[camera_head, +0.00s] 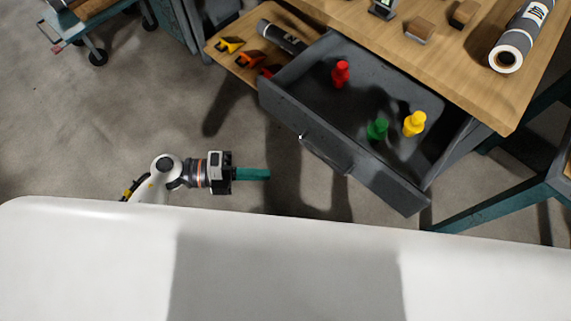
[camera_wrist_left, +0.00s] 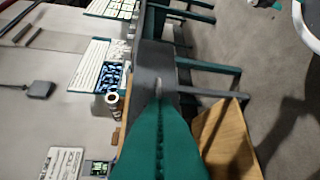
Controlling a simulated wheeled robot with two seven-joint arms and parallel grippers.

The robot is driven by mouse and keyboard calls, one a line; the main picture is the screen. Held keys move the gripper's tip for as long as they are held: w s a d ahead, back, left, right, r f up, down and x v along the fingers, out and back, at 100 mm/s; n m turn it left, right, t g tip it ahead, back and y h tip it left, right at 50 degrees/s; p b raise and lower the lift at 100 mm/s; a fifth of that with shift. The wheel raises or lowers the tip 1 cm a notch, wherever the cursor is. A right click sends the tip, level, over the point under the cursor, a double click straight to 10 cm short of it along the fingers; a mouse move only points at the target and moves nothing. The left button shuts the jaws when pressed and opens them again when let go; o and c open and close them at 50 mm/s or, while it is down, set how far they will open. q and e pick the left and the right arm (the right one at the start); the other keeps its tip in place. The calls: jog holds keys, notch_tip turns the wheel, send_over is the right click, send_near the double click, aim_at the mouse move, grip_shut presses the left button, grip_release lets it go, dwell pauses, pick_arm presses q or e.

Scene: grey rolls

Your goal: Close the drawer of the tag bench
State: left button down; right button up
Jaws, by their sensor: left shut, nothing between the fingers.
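The dark grey drawer (camera_head: 384,187) of the tag bench (camera_head: 490,95) is pulled out in the head view. A red bottle (camera_head: 341,74), a green bottle (camera_head: 377,129) and a yellow bottle (camera_head: 414,124) stand inside it. A handle (camera_head: 325,155) is on its front. My left gripper (camera_head: 268,174) is shut and empty, with teal fingers pointing right, in front of the drawer and apart from it in that view. The shut fingers (camera_wrist_left: 158,110) fill the lower middle of the left wrist view. My right gripper is not in view.
A grey roll (camera_head: 508,55) and small blocks lie on the wooden top. Another grey roll (camera_head: 281,36) and yellow and orange tools (camera_head: 229,44) lie at its left end. A teal-framed stand (camera_head: 500,204) is at right, a wheeled cart (camera_head: 97,25) at upper left. Open floor surrounds my gripper.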

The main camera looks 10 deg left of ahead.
pick_arm(q)
jog(key=x, duration=0.3)
jog(key=w+x, duration=0.1)
jog(key=x, duration=0.3)
jog(key=w+x, duration=0.1)
jog(key=x, duration=0.3)
jog(key=shift+f, duration=0.1)
jog(key=shift+w+d+f, duration=0.15)
jog(key=shift+w+d, duration=0.25)
jog(key=shift+w, duration=0.05)
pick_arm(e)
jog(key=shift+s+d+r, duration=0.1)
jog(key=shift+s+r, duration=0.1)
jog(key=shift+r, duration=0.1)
pick_arm(q)
jog(key=shift+w, duration=0.1)
